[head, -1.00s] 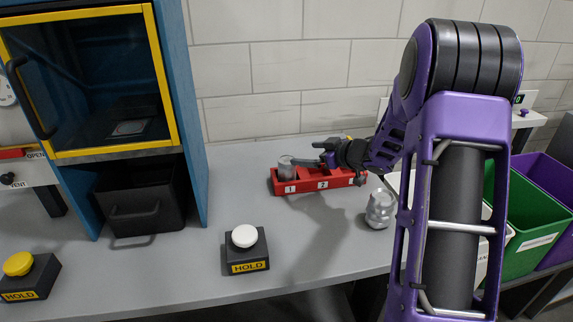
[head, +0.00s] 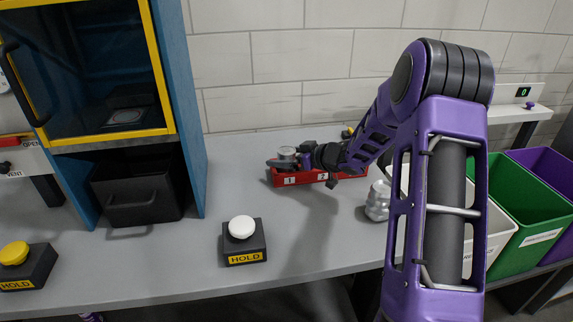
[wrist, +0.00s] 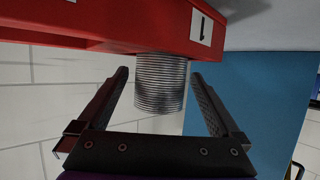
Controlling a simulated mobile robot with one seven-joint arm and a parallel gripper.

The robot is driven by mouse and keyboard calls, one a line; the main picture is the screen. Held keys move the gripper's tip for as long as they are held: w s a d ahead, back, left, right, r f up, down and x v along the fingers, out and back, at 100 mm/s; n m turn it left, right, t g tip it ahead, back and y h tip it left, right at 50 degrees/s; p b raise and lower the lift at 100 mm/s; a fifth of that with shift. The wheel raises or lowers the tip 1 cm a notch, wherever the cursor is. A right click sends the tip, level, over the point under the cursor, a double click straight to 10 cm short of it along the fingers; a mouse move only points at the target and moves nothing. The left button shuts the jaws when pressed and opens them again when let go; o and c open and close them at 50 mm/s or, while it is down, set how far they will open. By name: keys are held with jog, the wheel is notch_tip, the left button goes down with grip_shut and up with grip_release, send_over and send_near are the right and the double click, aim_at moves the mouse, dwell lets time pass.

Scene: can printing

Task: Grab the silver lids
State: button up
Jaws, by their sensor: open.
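A stack of silver lids (head: 287,151) stands in the left end of the red tray (head: 318,178), at the compartment marked 1. In the wrist view, the lids (wrist: 160,88) show as a ridged silver column projecting from the tray. My gripper (head: 284,161) is at that stack. In the wrist view, my gripper (wrist: 160,75) is open, with one finger on each side of the column and a gap to both. The arm hides part of the tray's right side and the compartments there.
A silver can-like object (head: 377,201) stands right of the tray. A white-topped HOLD button (head: 243,242) sits in front, with a yellow one (head: 24,268) farther left. A blue cabinet (head: 188,120) stands left, a black bin (head: 137,195) beneath. Green (head: 540,215) and purple bins are right.

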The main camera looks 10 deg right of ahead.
jog(key=c, duration=1.5)
